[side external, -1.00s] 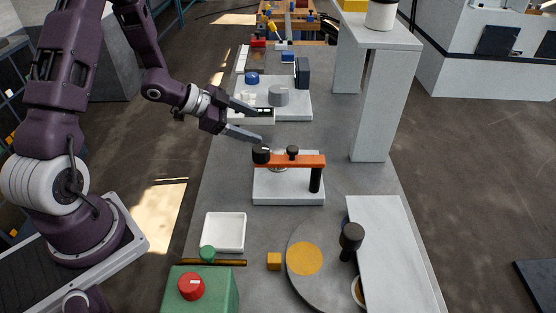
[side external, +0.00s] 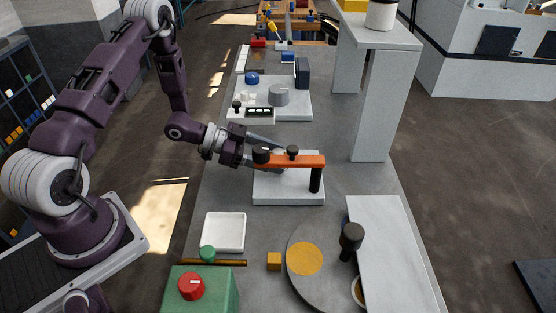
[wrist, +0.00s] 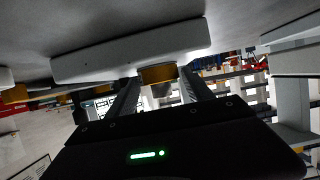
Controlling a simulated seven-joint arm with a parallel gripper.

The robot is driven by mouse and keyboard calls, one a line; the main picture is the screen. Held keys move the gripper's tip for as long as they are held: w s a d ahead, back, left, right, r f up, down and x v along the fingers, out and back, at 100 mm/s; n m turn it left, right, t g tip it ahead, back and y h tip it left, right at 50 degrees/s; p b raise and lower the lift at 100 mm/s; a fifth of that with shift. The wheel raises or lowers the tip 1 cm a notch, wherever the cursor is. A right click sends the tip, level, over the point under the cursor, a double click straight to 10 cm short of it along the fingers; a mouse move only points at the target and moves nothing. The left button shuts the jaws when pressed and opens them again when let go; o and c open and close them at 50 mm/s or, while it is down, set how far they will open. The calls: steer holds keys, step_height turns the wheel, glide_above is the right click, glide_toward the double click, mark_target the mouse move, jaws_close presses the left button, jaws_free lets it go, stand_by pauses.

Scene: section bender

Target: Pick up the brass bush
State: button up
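The brass bush (wrist: 158,73) shows in the wrist view as a short golden cylinder against the white base plate (wrist: 130,50), which appears tilted and upside down there. My gripper (wrist: 160,85) is open, with one finger on each side of the bush; I cannot tell whether either finger touches it. In the side view my gripper (side external: 278,158) reaches in low from the left, its tips partly behind the orange bar (side external: 300,161) above the same white base plate (side external: 290,190). I cannot make out the bush in the side view.
The orange bar and its black post (side external: 316,180) stand close to my fingers. A white tray (side external: 224,232), yellow block (side external: 274,261) and grey round table (side external: 315,235) are nearer the camera. A grey stand (side external: 372,110) rises at right. Bench between is clear.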

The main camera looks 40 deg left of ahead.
jaws_close()
